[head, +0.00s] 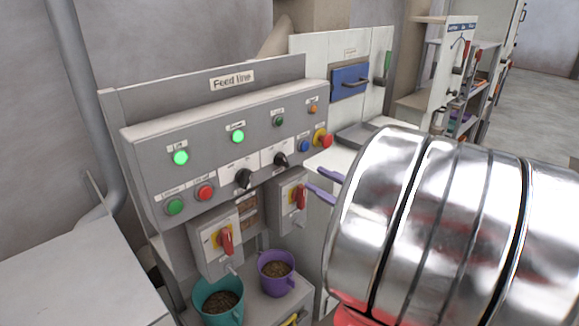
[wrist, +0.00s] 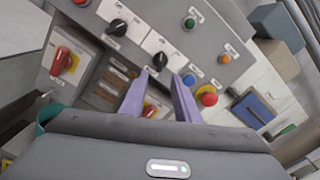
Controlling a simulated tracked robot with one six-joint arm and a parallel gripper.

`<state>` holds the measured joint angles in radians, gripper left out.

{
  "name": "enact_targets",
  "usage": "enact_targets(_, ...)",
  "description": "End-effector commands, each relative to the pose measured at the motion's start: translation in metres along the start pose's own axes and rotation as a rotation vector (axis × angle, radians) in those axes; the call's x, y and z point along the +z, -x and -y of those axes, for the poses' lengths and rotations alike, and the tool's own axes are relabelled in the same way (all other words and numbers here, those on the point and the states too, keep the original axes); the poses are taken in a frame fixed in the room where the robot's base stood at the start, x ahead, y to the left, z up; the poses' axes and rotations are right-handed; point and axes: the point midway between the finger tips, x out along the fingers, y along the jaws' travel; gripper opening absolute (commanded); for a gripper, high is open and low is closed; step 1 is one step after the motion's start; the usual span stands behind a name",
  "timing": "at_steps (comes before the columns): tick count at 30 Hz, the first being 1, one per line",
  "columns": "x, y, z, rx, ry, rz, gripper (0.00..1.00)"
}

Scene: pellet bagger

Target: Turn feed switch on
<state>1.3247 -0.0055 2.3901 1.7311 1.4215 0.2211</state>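The grey "Feed line" panel (head: 165,140) fills the left of the head view. Two grey switch boxes with red rotary handles hang below it: a left one (head: 226,242) and a right one (head: 300,196), both handles roughly upright. Two black selector knobs sit above, left (head: 243,179) and right (head: 281,160). Small labels are unreadable, so I cannot tell which is the feed switch. My gripper (head: 313,179) is open and empty, its purple fingers just right of the right box. In the wrist view, the right red handle (wrist: 150,110) shows between the fingers, partly hidden.
Two green lamps (head: 180,158) (head: 238,137) are lit. Green (head: 175,206) and red (head: 205,193) buttons sit lower left, and a red emergency stop (head: 326,140) at right. Teal (head: 222,300) and purple (head: 276,272) pellet-filled cups stand below.

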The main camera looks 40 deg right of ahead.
Motion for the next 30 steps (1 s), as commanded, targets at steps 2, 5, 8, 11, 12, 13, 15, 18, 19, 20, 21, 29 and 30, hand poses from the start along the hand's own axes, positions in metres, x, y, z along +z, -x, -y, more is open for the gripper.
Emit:
enact_targets(2,0.0,-0.009,-0.001,0.002,0.0,0.001,0.29)
enact_targets(5,0.0,-0.02,-0.001,0.003,0.0,0.002,0.29)
enact_targets(8,0.001,-0.031,-0.001,0.004,0.0,0.002,0.29)
enact_targets(11,0.001,-0.043,-0.001,0.003,0.001,0.002,0.29)
enact_targets(12,0.0,-0.047,-0.001,0.004,0.0,0.001,0.29)
enact_targets(13,0.001,-0.051,-0.001,0.004,0.0,0.002,0.29)
enact_targets(15,0.0,-0.059,-0.001,0.003,-0.001,0.001,0.29)
enact_targets(18,0.001,-0.071,-0.001,0.003,-0.001,0.002,0.29)
enact_targets(19,0.001,-0.074,-0.001,0.003,0.0,0.002,0.29)
enact_targets(20,0.001,-0.078,-0.002,0.004,0.0,0.002,0.29)
enact_targets(21,0.001,-0.083,-0.002,0.004,-0.001,0.002,0.29)
enact_targets(29,0.001,-0.104,-0.001,0.002,0.0,0.002,0.29)
enact_targets(30,0.001,-0.105,-0.001,0.002,0.0,0.002,0.29)
